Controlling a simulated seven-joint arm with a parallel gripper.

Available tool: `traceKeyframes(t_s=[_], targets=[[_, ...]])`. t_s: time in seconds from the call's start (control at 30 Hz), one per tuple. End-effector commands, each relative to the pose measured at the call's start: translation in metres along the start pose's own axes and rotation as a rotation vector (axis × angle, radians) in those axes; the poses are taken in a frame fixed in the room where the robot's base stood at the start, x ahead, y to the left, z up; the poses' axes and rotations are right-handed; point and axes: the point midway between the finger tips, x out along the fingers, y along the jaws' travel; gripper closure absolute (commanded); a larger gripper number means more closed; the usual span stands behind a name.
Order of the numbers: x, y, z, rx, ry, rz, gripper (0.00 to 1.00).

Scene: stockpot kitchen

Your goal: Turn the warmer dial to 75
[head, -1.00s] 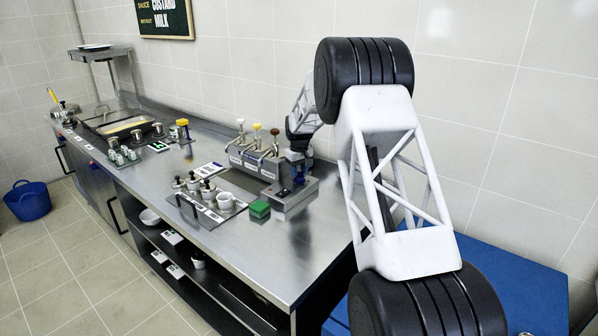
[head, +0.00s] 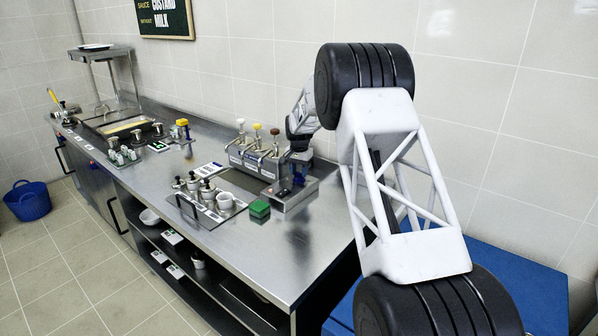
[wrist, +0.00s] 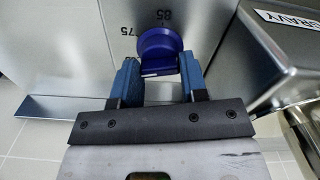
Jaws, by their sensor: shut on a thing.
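The dial (wrist: 160,42) is a round blue knob on the grey metal face of the warmer (wrist: 100,15), seen in the wrist view. The number 75 is printed to the left of the dial and 85 just above it. My gripper (wrist: 157,72) is shut on the dial, one blue finger on each side. Which number the dial points to I cannot tell. In the head view my gripper (head: 299,177) is at the right end of the warmer (head: 284,201), and the dial is hidden there. A small orange light shows on the warmer.
A container labelled GRAVY (wrist: 285,50) stands close on the right in the wrist view. The counter's front right is clear.

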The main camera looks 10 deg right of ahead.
Motion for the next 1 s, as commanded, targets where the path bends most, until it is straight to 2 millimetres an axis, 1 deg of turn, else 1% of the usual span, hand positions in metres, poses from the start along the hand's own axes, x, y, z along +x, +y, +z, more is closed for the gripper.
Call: traceKeyframes(t_s=[0.6,0.8,1.0], targets=[[-0.0005,0.0001,-0.0001,0.569,0.000,0.000,0.83],[0.0001,0.0002,0.0000,0.701,0.000,0.000,0.83],[0.0002,0.0002,0.0000,0.772,0.000,0.000,0.83]])
